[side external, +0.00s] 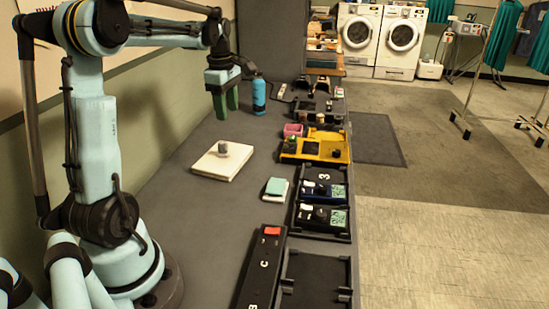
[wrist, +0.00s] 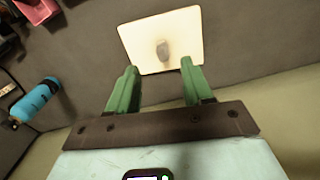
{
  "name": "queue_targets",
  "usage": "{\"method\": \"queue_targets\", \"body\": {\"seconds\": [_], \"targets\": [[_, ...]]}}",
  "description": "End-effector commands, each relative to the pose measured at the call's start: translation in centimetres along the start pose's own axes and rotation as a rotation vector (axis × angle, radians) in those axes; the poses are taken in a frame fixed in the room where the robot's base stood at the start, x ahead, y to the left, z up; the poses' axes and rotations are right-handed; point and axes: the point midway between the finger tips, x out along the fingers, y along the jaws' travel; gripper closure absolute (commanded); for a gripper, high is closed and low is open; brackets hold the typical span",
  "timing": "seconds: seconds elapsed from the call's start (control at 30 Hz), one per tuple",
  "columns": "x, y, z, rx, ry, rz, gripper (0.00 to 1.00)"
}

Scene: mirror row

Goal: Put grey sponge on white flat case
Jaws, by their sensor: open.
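The white flat case (side external: 214,165) lies flat on the grey work surface, in front of my arm. The small grey sponge (side external: 223,148) rests on top of it, near the middle. In the wrist view the sponge (wrist: 163,50) sits on the white case (wrist: 185,28) beyond my fingertips. My gripper (side external: 226,112) has green fingers pointing down, above the surface and behind the case, apart from both. In the wrist view my gripper (wrist: 158,68) has its fingers spread with nothing between them.
A blue bottle (side external: 259,95) stands close to my gripper. A teal and white block (side external: 276,188) lies right of the case. Black trays with devices (side external: 322,200) and a yellow tray (side external: 318,148) line the right edge. The surface around the case is clear.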

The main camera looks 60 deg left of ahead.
Motion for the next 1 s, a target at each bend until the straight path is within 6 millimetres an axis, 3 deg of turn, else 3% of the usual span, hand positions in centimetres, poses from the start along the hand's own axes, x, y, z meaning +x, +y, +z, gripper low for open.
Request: {"method": "queue_targets", "body": {"seconds": [0.2,0.5,0.73,1.0], "targets": [[-1.5,-4.1,8.2,0.573,0.022,0.153,0.5],[-1.1,-11.9,16.4,1.377,0.118,0.391,0.5],[0.8,-17.1,19.9,1.865,0.232,0.56,0.5],[1.7,-19.1,21.1,2.062,0.298,0.636,0.5]]}}
